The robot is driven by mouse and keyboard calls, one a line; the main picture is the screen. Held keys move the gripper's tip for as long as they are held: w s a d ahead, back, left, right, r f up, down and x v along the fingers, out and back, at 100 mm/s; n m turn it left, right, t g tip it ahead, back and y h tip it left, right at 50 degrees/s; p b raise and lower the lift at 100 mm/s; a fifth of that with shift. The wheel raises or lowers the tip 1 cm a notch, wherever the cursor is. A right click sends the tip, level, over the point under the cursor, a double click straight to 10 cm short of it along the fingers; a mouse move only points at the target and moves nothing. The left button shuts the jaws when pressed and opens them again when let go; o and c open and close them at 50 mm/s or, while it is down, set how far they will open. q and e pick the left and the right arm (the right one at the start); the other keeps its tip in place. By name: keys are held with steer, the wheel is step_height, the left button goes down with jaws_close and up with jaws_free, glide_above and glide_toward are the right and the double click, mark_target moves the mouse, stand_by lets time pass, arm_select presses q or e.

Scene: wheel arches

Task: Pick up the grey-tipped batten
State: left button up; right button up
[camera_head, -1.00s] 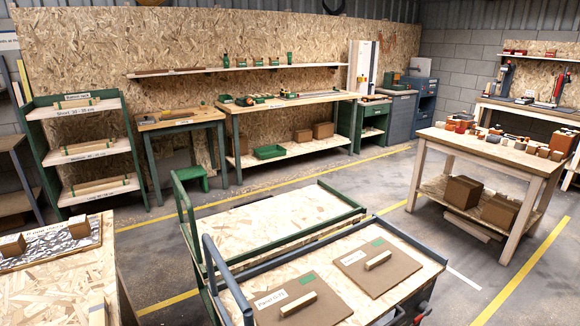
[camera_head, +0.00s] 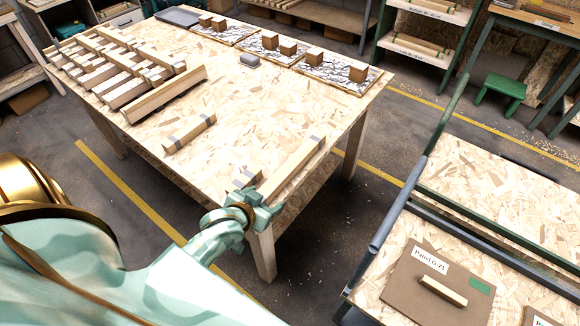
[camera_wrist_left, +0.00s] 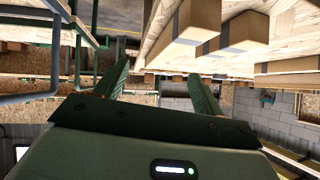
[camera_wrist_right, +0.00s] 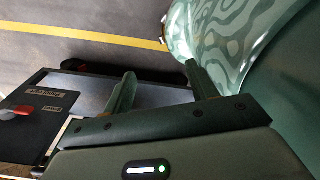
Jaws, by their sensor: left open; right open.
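Several grey-tipped battens lie on the chipboard table. A long one (camera_head: 295,168) lies near the table's right edge, with a grey band at its far end; its near end is behind my left gripper. A shorter one (camera_head: 190,132) lies to its left. My left gripper (camera_head: 262,207) is open at the table's near corner. In the left wrist view its jaws (camera_wrist_left: 160,82) are empty, with grey-banded batten ends (camera_wrist_left: 238,32) above and right. My right gripper (camera_wrist_right: 160,80) is open and empty, away from the table.
A trolley with panels (camera_head: 425,285) stands at right. A floor gap separates trolley and table.

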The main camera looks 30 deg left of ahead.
arm_select(q)
step_height(320, 180, up, 2)
steer(key=w+a+n+t, duration=0.2)
steer(key=w, duration=0.1)
steer(key=b, duration=0.4)
glide_toward(288, 167)
steer(key=x, duration=0.3)
steer(key=shift+w, duration=0.1)
steer(key=shift+w+a+f, duration=0.15)
steer(key=shift+w, duration=0.4)
steer(key=b+x, duration=0.1)
steer(key=x, duration=0.1)
steer(key=b+x, duration=0.1)
steer(key=x, duration=0.2)
steer(key=shift+f, duration=0.3)
steer(key=shift+r, duration=0.15)
arm_select(e)
step_height(288, 167, down, 6)
steer(key=s, duration=0.2)
arm_select(q)
steer(key=c, duration=1.3)
